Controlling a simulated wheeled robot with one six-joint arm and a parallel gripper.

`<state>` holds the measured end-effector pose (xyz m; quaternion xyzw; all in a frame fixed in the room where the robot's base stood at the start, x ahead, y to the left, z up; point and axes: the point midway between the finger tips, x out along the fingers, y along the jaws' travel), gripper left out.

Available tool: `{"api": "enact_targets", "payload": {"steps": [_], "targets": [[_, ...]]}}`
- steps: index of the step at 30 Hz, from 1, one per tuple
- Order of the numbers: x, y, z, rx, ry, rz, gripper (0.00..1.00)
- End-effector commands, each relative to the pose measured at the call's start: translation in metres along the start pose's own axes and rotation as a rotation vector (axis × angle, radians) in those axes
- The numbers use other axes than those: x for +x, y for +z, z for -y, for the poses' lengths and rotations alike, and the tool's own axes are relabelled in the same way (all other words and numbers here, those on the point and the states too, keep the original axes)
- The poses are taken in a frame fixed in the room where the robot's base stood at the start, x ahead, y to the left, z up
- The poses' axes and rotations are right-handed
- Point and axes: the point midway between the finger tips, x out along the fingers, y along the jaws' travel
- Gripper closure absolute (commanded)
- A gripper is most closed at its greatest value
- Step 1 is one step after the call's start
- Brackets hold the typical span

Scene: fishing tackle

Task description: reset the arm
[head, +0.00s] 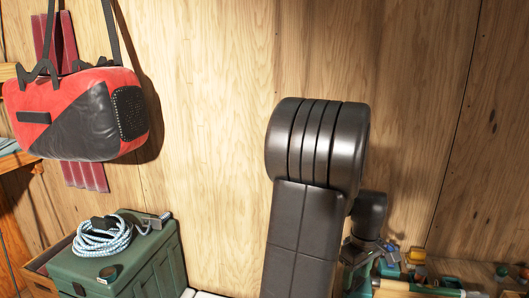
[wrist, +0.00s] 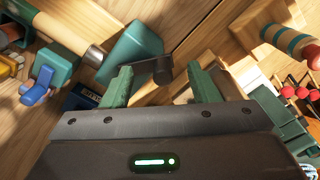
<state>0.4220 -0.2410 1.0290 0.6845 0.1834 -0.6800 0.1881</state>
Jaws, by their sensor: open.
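My arm (head: 308,200) rises in the middle of the head view, dark and bulky, in front of the wooden wall. My gripper is not clearly visible there. In the wrist view my gripper (wrist: 160,84) shows two green fingers spread apart, with a gap between them. A dark, short cylindrical part (wrist: 162,70) shows in line with this gap; I cannot tell its distance, and nothing is clearly gripped.
A red and black bag (head: 85,112) hangs on the wall at left. Below it, a green box (head: 150,255) carries a coiled pale blue rope (head: 103,240). Small tackle items (head: 415,270) clutter the lower right. A blue-green block (wrist: 135,45) lies beyond my left finger.

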Motion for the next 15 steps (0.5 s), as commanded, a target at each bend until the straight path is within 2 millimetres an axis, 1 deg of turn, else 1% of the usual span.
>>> {"api": "enact_targets", "payload": {"steps": [1, 8, 13, 15], "targets": [[0.013, 0.0, 0.0, 0.0, -0.001, 0.001, 0.45], [0.041, 0.0, 0.0, 0.0, -0.001, 0.001, 0.45], [0.039, -0.011, 0.003, -0.002, 0.001, -0.001, 0.45], [0.038, -0.013, 0.001, -0.001, 0.001, -0.002, 0.45]]}}
